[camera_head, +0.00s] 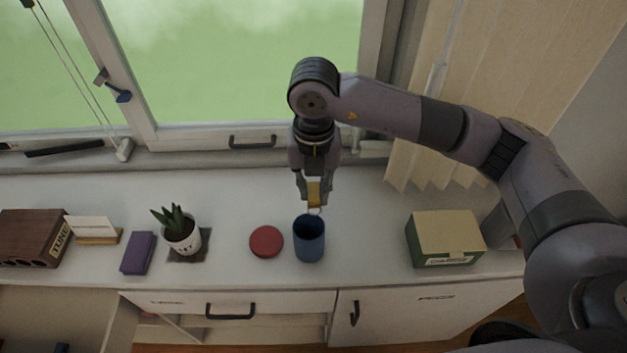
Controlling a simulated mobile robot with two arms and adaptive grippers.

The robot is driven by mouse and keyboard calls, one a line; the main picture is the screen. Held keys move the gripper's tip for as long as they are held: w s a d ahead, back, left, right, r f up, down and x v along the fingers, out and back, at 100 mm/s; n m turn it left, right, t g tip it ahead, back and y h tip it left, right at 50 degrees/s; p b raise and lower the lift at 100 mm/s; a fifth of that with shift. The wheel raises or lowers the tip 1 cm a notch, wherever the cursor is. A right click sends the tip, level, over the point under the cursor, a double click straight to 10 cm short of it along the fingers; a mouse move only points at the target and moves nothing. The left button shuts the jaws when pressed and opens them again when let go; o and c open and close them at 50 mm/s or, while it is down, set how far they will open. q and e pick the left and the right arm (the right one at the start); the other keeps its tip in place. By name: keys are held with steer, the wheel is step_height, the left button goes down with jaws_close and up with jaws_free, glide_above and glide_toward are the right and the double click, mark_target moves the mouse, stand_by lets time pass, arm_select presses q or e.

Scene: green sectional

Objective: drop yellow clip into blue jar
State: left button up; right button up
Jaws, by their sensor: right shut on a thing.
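The blue jar (309,245) stands upright and open-topped on the white cabinet top, near its front edge. My right gripper (314,203) points down just above and behind the jar's mouth. It is shut on the yellow clip (314,192), which hangs between the fingers, its lower end close to the jar's rim. I cannot tell from this view whether the clip is exactly over the opening. The inside of the jar looks dark. My left gripper is not in view.
A red round lid (266,241) lies left of the jar. Further left are a potted plant (181,232), a purple box (138,252), a card holder (97,236) and a brown wooden box (33,236). A green-and-tan box (445,238) stands right. The window (235,60) is behind.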

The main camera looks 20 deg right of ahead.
mark_target(314, 190)
steer(key=shift+f+b, duration=0.65)
steer(key=shift+f, duration=1.3)
steer(key=o, duration=0.8)
steer(key=shift+o, duration=0.2)
steer(key=shift+r, duration=0.1)
step_height(314, 190, up, 12)
steer(key=shift+f, duration=0.1)
